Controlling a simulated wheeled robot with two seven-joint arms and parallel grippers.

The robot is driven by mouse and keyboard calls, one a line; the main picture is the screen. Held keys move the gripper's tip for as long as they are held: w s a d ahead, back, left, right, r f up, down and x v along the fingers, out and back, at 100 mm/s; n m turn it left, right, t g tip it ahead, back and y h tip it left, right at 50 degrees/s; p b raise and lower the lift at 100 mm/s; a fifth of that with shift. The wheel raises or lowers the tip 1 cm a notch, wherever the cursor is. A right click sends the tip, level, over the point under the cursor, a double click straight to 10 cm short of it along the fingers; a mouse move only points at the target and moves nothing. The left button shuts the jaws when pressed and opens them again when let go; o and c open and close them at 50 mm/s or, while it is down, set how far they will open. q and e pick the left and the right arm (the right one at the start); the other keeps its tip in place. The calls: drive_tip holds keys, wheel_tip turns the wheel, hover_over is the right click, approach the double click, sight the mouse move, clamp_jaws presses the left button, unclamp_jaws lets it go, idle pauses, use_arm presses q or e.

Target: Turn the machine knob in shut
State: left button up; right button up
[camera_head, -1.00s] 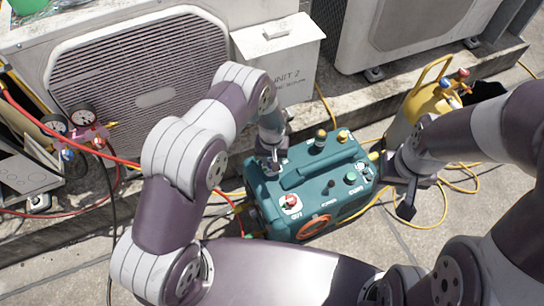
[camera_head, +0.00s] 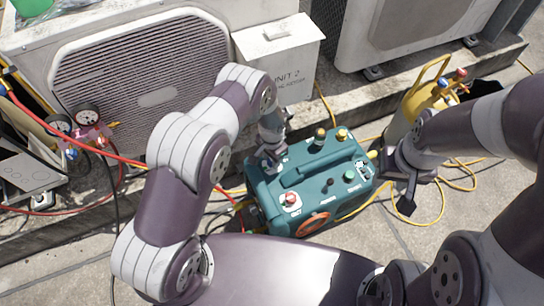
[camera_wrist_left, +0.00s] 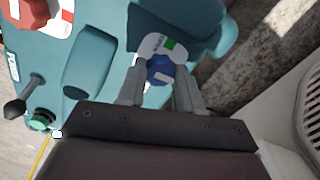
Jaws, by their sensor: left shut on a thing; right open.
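The teal machine (camera_head: 330,192) stands on the paving with several knobs and caps on it. My left gripper (camera_head: 268,160) is down at its back left corner. In the left wrist view, my left gripper (camera_wrist_left: 160,88) is shut on a blue knob (camera_wrist_left: 160,68), a finger on either side. A white plate with a green mark (camera_wrist_left: 165,45) lies beside the knob; I cannot read its lettering. The knob is hidden by the gripper in the head view. My right gripper (camera_head: 408,192) is open and empty, right of the machine.
A red knob (camera_head: 290,199) sits on the machine's front left. A yellow cylinder (camera_head: 428,105) stands behind my right gripper. Condenser units and a white box (camera_head: 280,60) line the back. Yellow and red hoses lie around the machine.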

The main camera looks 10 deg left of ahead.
use_arm(q)
drive_tip(key=shift+m, duration=0.3)
drive_tip(key=o, duration=1)
drive_tip(key=shift+o, duration=0.2)
drive_tip(key=shift+r, duration=0.1)
wheel_tip(320, 180, up, 13)
drive_tip(key=p, duration=0.4)
drive_tip(key=shift+f+p, duration=0.2)
drive_tip(key=shift+p, duration=0.2)
